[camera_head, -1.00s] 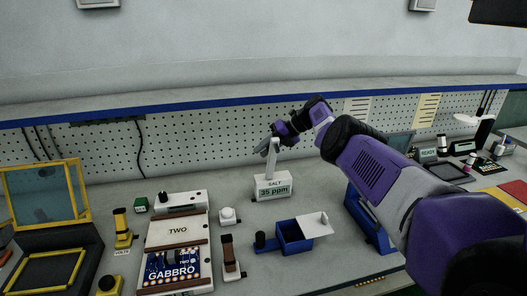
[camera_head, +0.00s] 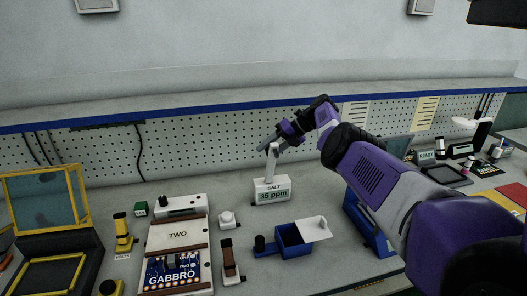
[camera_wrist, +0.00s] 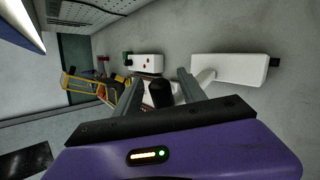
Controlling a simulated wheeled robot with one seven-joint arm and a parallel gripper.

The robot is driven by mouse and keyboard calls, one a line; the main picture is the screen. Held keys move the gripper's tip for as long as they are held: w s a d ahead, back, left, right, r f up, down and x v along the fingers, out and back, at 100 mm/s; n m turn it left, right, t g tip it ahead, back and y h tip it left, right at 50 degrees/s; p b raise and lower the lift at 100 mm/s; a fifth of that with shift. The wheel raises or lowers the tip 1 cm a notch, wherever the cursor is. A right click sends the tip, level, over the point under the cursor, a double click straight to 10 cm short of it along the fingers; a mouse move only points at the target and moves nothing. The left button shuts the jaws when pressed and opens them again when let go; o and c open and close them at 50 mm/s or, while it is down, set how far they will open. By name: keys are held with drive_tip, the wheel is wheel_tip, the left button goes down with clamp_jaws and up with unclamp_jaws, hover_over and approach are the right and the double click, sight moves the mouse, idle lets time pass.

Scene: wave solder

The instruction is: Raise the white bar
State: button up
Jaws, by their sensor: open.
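A pale white bar (camera_head: 272,161) stands nearly upright on the white SALT box (camera_head: 271,191), whose display reads 35 ppm. My gripper (camera_head: 268,143) is open at the bar's upper end, just above the box. In the wrist view the box (camera_wrist: 228,68) lies right of the open fingers (camera_wrist: 160,92), and the bar (camera_wrist: 206,77) runs from it toward the right finger. A dark rounded piece shows between the fingers; I cannot tell whether it belongs to the bar. Contact between fingers and bar is not clear.
A blue box with a white lid (camera_head: 313,228) stands in front of the SALT box. Left are a small white block (camera_head: 228,219), the TWO plate (camera_head: 178,234) and the GABBRO board (camera_head: 172,273). The pegboard wall (camera_head: 200,149) is close behind.

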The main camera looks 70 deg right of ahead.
drive_tip(key=shift+v, duration=2.4)
